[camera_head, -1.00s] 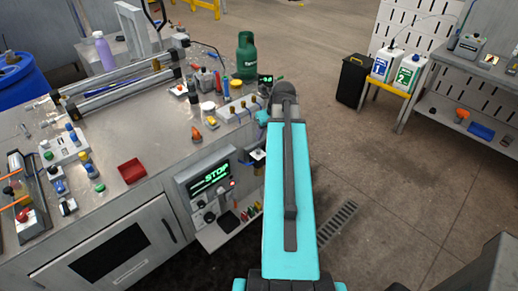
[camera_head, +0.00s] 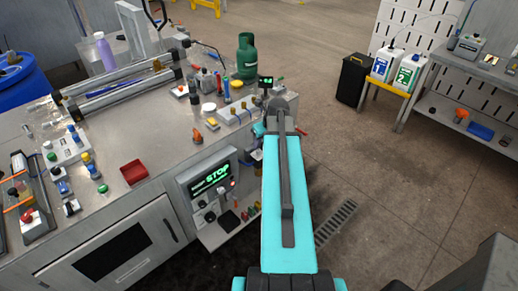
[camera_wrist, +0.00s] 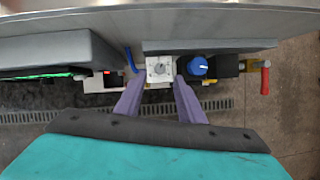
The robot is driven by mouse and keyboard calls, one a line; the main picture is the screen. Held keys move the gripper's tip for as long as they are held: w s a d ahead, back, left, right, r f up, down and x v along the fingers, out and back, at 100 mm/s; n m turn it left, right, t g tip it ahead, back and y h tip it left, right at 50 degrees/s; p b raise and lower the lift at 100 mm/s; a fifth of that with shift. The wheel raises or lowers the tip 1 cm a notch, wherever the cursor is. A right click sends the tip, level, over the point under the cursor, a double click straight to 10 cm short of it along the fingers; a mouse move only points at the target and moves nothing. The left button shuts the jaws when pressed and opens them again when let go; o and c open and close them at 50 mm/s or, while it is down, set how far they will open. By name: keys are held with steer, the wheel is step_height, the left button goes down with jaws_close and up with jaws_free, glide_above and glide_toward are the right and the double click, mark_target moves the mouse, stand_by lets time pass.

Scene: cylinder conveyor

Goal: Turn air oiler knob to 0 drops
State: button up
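In the wrist view, a pale square block with a round dial on its face (camera_wrist: 160,68) lies between the fingertips of my gripper (camera_wrist: 161,80). It appears to be the air oiler knob, but no readable label confirms this. My gripper is open, with one purple finger at each side of the block's near edge. I cannot tell whether the fingers touch it. A blue round knob with a white mark (camera_wrist: 197,66) sits just right of the block, outside the right finger.
A red handle (camera_wrist: 265,78) sticks out at the right end of the row. A grey panel edge (camera_wrist: 210,46) runs just above the knobs.

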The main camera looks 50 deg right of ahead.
mark_target(258, 151)
steer(key=shift+p+x, duration=0.95)
steer(key=shift+x, duration=2.5)
jaws_close()
steer(key=shift+a, duration=0.2)
steer(key=shift+d, duration=0.1)
